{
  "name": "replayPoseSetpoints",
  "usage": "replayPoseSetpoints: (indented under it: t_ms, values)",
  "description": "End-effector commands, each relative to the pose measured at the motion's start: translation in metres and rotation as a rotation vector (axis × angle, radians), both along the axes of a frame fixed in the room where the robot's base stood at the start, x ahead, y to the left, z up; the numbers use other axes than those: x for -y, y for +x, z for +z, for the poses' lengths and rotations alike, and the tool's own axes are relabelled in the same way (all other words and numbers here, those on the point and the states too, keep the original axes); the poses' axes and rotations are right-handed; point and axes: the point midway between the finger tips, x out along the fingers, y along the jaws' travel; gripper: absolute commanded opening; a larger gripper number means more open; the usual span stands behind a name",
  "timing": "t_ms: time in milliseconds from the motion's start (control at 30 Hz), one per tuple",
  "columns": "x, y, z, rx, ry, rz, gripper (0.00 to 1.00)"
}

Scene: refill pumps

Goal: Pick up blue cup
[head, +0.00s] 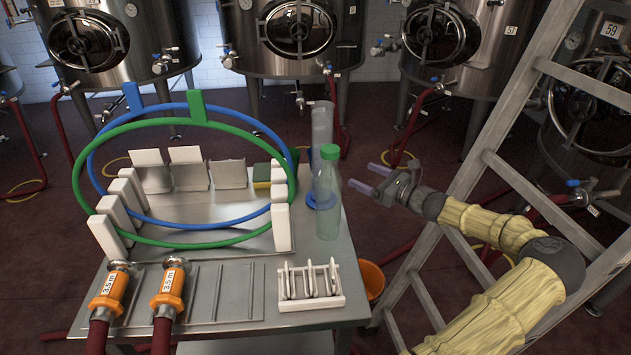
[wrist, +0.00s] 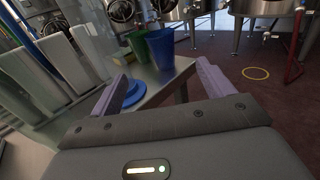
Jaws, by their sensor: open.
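The blue cup (wrist: 160,52) stands upright on the steel table in the wrist view. It is beyond my fingertips and between them in the picture, apart from both. A green cup (wrist: 138,44) stands just to its left, partly hidden by it. I cannot make out the blue cup in the head view. My gripper (wrist: 165,82) is open and empty. In the head view my gripper (head: 370,179) hangs just right of the table's right edge, beside the green-capped bottle (head: 328,195).
A blue disc (wrist: 124,96) lies on the table near my left finger. In the head view are a tall clear cylinder (head: 321,125), green and blue hoops, a white rack (head: 308,300) and hose fittings. A ladder (head: 505,170) stands right, an orange bucket (head: 373,280) beside the table.

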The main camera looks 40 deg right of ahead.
Motion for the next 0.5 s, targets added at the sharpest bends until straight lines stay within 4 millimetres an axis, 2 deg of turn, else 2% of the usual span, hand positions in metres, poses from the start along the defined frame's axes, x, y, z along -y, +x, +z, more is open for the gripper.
replayPoseSetpoints:
  t_ms: [33,100,500]
  values:
    - [0.0,0.0001,-0.0172,0.0,-0.001,0.0,0.8]
    - [0.0,0.0001,-0.0223,0.0,-0.001,0.0,0.8]
    - [0.001,-0.0003,-0.0215,0.0,0.0,-0.002,0.8]
